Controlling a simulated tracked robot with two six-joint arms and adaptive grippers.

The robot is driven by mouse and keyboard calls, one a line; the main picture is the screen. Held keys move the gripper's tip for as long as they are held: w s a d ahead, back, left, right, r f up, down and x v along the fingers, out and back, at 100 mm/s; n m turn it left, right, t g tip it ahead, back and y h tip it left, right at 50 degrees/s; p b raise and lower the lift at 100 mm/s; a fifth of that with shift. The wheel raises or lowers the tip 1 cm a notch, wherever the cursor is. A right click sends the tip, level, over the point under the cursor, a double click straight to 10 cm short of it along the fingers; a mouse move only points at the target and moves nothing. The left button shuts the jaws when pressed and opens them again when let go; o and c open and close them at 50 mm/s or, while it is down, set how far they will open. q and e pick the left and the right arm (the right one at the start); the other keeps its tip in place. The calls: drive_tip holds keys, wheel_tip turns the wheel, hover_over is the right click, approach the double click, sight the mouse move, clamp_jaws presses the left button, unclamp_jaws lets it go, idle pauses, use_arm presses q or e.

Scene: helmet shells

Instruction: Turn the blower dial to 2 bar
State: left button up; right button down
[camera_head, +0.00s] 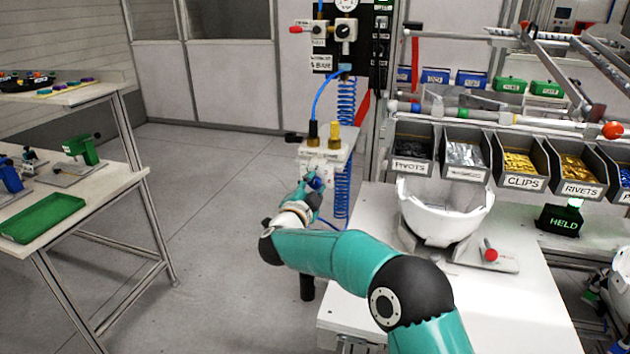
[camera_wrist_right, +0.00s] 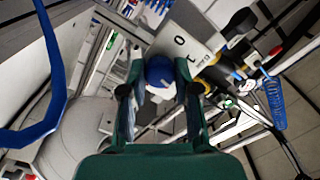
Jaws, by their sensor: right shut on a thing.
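The blower box (camera_head: 322,158) is a pale unit in the head view, with a black and a yellow fitting on top. My right gripper (camera_head: 316,181) is at its lower front and covers the dial there. In the right wrist view, the dial (camera_wrist_right: 160,72) is a round blue knob between the two green fingers of my right gripper, which is shut on it. A white plate (camera_wrist_right: 187,45) beside the knob carries a "0" and another mark, perhaps a "1". The knob's pointer cannot be made out. My left gripper is out of view.
A blue coiled hose (camera_head: 344,110) hangs behind the box. The white workbench (camera_head: 370,290) at right carries a white helmet shell (camera_head: 445,210), below labelled bins (camera_head: 463,158). A side table (camera_head: 95,195) with a green tray (camera_head: 42,217) stands left. The floor between is clear.

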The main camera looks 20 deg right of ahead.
drive_tip(key=shift+a+f+n+p, duration=0.1)
drive_tip(key=shift+f+n+p, duration=0.2)
drive_tip(key=shift+n, duration=0.35)
drive_tip(key=shift+a+f+n+p, duration=0.15)
drive_tip(key=shift+n+p, duration=0.1)
drive_tip(key=shift+n, duration=0.4)
drive_tip(key=shift+d, duration=0.1)
drive_tip(key=c, duration=0.9)
unclamp_jaws()
drive_tip(key=shift+o, duration=0.2)
drive_tip(key=shift+r, duration=0.15)
drive_tip(key=shift+d, duration=0.1)
drive_tip(key=shift+r, duration=0.1)
drive_tip(key=shift+s, duration=0.15)
drive_tip(key=v, duration=1.1)
drive_tip(key=shift+s+a, duration=0.2)
drive_tip(key=shift+a, duration=0.15)
